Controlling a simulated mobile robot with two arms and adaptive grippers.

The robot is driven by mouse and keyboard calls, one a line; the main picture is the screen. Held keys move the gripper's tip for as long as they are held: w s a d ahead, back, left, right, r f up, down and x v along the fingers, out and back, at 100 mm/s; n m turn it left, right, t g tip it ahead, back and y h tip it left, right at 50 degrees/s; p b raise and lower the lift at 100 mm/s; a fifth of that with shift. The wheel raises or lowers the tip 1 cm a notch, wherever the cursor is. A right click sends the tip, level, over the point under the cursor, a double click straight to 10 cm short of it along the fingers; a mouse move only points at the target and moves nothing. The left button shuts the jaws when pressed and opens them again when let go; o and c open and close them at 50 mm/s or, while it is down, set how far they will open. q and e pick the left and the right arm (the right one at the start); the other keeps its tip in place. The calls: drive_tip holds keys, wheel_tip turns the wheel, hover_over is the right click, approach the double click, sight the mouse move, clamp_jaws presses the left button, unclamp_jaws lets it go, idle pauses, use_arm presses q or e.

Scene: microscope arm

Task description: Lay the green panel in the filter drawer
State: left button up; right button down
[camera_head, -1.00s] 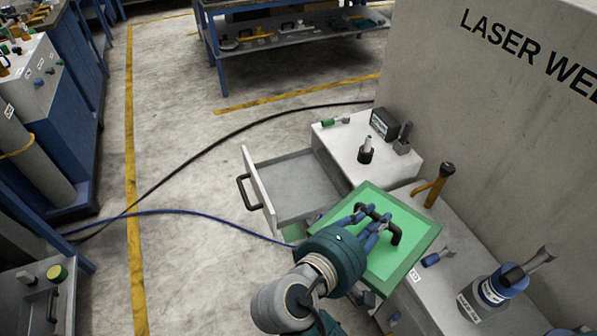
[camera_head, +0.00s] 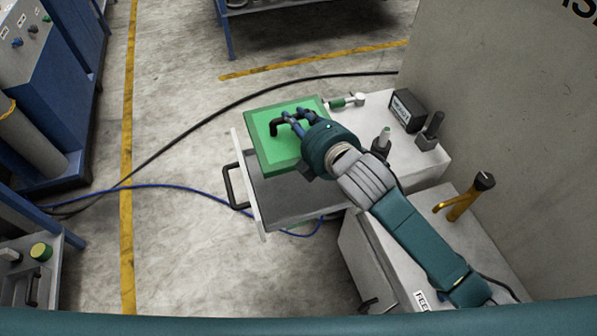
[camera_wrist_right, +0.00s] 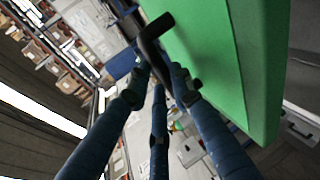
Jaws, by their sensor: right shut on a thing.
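The green panel (camera_head: 265,145) is a flat square plate with a black bar handle (camera_head: 284,122). My right gripper (camera_head: 296,117) is shut on that handle and holds the panel over the open filter drawer (camera_head: 300,196). The panel covers the far left part of the drawer; the drawer's near grey floor shows. I cannot tell how high the panel is above the drawer. In the right wrist view the green panel (camera_wrist_right: 225,60) fills the upper right, and the blue fingers (camera_wrist_right: 165,75) close around the black handle. My left gripper is not in view.
The drawer's front wall has a black pull (camera_head: 232,187). A yellow-orange tool (camera_head: 462,200) stands farther right. Floor left of the drawer is clear except for cables.

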drive_tip(key=shift+s+a+f+b, duration=0.1)
drive_tip(key=shift+f+b, duration=0.6)
drive_tip(key=shift+f, duration=8.65)
drive_tip(key=c, duration=1.5)
unclamp_jaws()
drive_tip(key=shift+f, duration=0.15)
drive_tip(key=shift+c, duration=0.2)
drive_tip(key=shift+s, duration=0.1)
drive_tip(key=v, duration=1.2)
